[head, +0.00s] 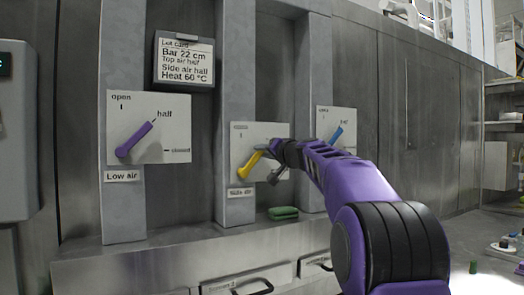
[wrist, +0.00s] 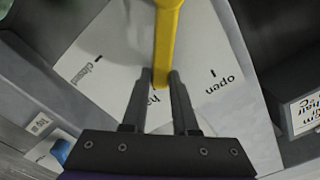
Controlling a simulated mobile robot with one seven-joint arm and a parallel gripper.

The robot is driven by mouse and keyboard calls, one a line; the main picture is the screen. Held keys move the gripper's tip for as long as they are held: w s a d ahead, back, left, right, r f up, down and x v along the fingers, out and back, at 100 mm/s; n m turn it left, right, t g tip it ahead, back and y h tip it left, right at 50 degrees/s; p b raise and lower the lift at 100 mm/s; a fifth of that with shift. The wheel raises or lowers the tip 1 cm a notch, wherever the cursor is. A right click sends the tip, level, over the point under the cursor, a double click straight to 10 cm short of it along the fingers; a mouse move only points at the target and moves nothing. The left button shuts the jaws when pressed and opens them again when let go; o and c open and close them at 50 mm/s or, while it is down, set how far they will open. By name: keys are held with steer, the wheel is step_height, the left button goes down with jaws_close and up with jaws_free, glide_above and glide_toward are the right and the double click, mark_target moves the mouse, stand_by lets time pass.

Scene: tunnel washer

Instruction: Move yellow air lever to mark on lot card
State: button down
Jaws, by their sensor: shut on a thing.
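The yellow lever (head: 249,165) sits on a white plate (head: 248,139) above a "Side air" label, and slants up to the right. My gripper (head: 274,160) is shut on its upper end. In the wrist view the yellow lever (wrist: 167,38) runs down between my fingertips (wrist: 161,77). Its end lies over the partly hidden "half" lettering, between the "open" and "closed" marks. The lot card (head: 184,60) on the wall reads "Bar 22 cm", "Top air half", "Side air half", "Heat 60 °C". My arm hides the right part of the plate in the head view.
A purple lever (head: 135,139) is on the "Low air" plate at left. A blue lever (head: 336,134) is on the plate at right, close behind my arm. A green block (head: 283,213) lies on the ledge below. Drawers with black handles (head: 253,288) are underneath.

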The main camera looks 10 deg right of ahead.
steer(key=shift+d+m, duration=0.15)
steer(key=shift+m, duration=0.15)
steer(key=c, duration=0.7)
jaws_free()
steer(key=shift+f, duration=0.1)
steer(key=b+v, duration=0.3)
steer(key=v, duration=1.4)
steer(key=shift+s, duration=0.15)
